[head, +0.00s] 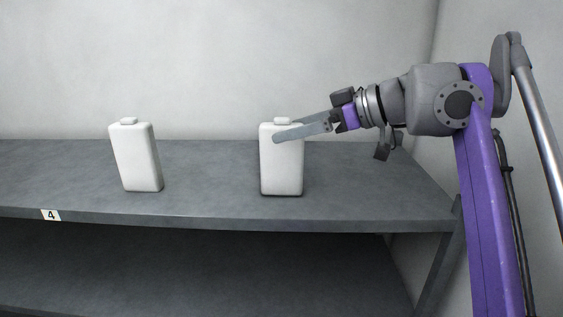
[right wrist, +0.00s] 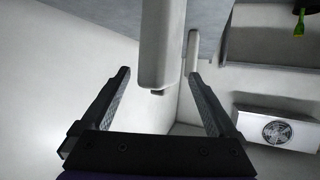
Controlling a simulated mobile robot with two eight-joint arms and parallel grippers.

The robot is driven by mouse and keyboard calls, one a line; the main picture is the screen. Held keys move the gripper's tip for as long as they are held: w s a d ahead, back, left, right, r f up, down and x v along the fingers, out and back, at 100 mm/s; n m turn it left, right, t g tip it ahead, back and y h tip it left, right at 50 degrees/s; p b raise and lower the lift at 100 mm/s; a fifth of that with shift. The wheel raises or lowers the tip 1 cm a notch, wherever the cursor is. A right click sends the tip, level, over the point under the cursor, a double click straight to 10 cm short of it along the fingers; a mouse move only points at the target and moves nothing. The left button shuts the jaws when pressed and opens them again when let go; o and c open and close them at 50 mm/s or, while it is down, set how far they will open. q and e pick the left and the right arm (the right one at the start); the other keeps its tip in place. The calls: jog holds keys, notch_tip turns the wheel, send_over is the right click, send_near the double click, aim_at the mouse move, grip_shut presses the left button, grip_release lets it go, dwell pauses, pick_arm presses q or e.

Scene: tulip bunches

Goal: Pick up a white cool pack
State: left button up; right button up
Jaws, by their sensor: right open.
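Two white cool packs stand upright on the grey shelf (head: 210,208). The left pack (head: 137,160) stands apart. The right pack (head: 281,170) has my right gripper (head: 287,128) at its upper part, with one finger crossing its front just below the cap. In the right wrist view the gripper (right wrist: 158,72) is open, and a pack (right wrist: 162,40) hangs upside down in the picture between its fingers, with gaps at both sides. A narrower pale shape (right wrist: 193,50) behind looks like the other pack. My left gripper is not in view.
A label reading 4 (head: 51,215) is on the shelf's front edge. White walls close the back and right. The shelf between the packs is clear. The right wrist view shows a fan unit (right wrist: 277,131) and something green (right wrist: 299,24).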

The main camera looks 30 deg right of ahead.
jog(key=shift+w+a+f, duration=0.2)
jog(key=shift+w+a, duration=0.05)
jog(key=shift+w, duration=0.05)
grip_shut()
dwell(0.3)
dwell(1.0)
